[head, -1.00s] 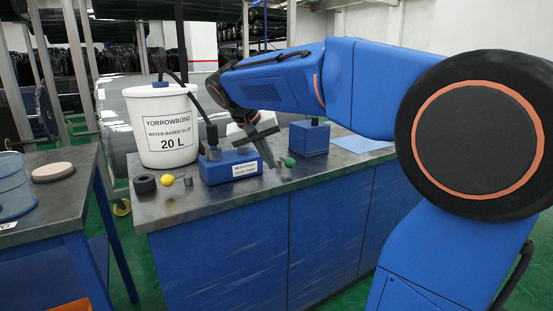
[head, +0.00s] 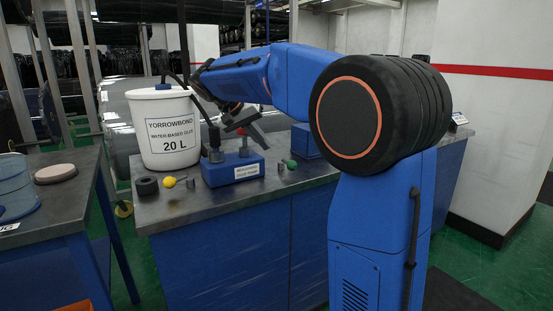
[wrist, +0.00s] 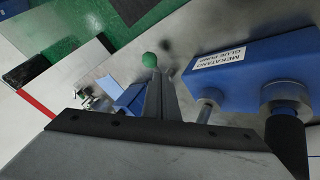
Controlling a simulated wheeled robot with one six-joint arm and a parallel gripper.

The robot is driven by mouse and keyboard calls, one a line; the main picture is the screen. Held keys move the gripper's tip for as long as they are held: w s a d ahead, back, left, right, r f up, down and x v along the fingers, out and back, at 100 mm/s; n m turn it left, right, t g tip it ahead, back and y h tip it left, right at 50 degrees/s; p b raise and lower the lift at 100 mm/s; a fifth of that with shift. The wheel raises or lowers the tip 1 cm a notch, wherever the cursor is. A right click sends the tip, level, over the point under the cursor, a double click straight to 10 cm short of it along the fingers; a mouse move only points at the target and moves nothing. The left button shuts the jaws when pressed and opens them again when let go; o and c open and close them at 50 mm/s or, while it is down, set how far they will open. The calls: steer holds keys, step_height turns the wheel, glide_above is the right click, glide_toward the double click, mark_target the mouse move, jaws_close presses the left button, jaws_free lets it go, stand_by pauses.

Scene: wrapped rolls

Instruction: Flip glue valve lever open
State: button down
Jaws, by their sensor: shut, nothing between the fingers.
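The blue glue pump (head: 231,171) with a white label sits on the bench right of the white glue bucket (head: 166,130). A red knob (head: 241,131) on a short stem stands at the pump's top, beside my gripper. I cannot tell which is the valve lever. My gripper (head: 264,140) is shut and empty above the pump's right end. In the wrist view my fingertips (wrist: 158,78) point toward the green ball (wrist: 150,60), apparently above it; the pump (wrist: 255,75) is at right.
A black ring (head: 147,186) lies at the bench's left front. A blue box (head: 304,141) stands behind the green ball, partly hidden by my arm. A side table (head: 85,165) with a blue-tinted container stands at left. The bench front is mostly clear.

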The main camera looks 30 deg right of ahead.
mark_target(289, 162)
steer(key=x, duration=1)
steer(key=shift+s+d+n+t, duration=0.25)
steer(key=shift+n+t, duration=0.05)
steer(key=shift+n, duration=0.2)
steer(key=d+n+t, duration=0.1)
steer(key=s+d+n+t, duration=0.1)
steer(key=n, duration=0.1)
steer(key=shift+y, duration=0.4)
steer(key=d+n+t+y, duration=0.1)
steer(key=n, duration=0.1)
steer(key=d+n+t+y, duration=0.1)
steer(key=d+n, duration=0.1)
steer(key=shift+s+n+t, duration=0.15)
steer(key=shift+n+t, duration=0.15)
steer(key=shift+n, duration=0.1)
steer(key=shift+d+n+t+y, duration=0.3)
steer(key=shift+d+n+y, duration=0.1)
steer(key=shift+n, duration=0.3)
steer(key=shift+w+d, duration=0.25)
steer(key=shift+d, duration=0.3)
steer(key=shift+w+d, duration=0.3)
steer(key=shift+d, duration=0.25)
steer(key=shift+w+d+r, duration=0.1)
steer(key=shift+d, duration=0.05)
